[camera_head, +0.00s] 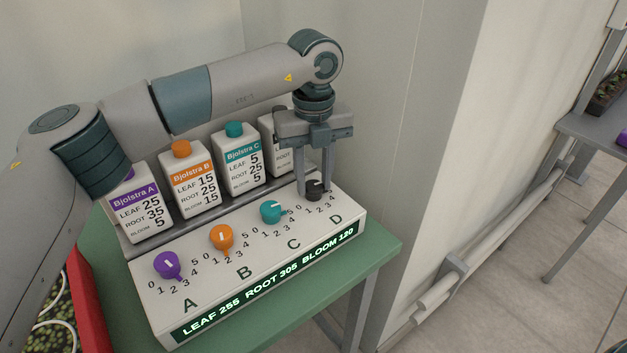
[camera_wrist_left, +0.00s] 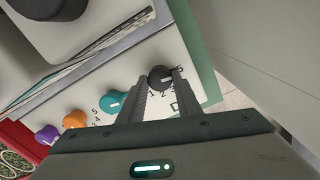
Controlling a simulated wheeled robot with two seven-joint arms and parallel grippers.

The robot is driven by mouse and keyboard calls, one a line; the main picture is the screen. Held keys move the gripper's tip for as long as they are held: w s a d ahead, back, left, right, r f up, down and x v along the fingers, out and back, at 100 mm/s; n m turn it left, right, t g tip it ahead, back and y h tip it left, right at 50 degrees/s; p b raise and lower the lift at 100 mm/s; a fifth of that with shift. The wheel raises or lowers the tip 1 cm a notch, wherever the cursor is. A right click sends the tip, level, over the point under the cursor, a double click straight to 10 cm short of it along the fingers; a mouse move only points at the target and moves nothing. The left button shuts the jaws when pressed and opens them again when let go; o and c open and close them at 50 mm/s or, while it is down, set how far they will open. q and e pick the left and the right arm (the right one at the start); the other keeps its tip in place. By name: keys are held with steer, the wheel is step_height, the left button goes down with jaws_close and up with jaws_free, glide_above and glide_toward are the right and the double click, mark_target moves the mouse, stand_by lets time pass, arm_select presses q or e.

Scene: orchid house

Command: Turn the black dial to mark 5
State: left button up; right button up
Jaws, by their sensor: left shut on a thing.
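The black dial (camera_head: 314,191) sits above letter D at the right end of the white dosing panel (camera_head: 215,282). My left gripper (camera_head: 315,187) points down over it, with one finger on each side, shut on the dial. In the left wrist view the black dial (camera_wrist_left: 160,76) lies between the fingertips (camera_wrist_left: 160,80). Marks 0 to 4 show around it in the head view; the fingers cover part of the scale, and I cannot clearly read its pointer. The green display (camera_head: 268,281) reads LEAF 255, ROOT 305, BLOOM 120. My right gripper is not in view.
Purple (camera_head: 167,265), orange (camera_head: 221,237) and teal (camera_head: 271,211) dials stand left of the black one. Several labelled bottles (camera_head: 189,180) stand behind the panel. The green table (camera_head: 376,258) ends close to the wall (camera_head: 440,150). A red crate (camera_head: 88,300) is at the left.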

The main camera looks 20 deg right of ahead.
mark_target(314, 184)
arm_select(q)
steer(key=shift+w+r, duration=0.1)
steer(key=shift+r, duration=0.05)
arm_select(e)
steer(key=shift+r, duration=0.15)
arm_select(q)
steer(key=o, duration=1.1)
steer(key=shift+r, duration=0.65)
steer(key=shift+r+b, duration=0.4)
steer(key=shift+r, duration=7.6)
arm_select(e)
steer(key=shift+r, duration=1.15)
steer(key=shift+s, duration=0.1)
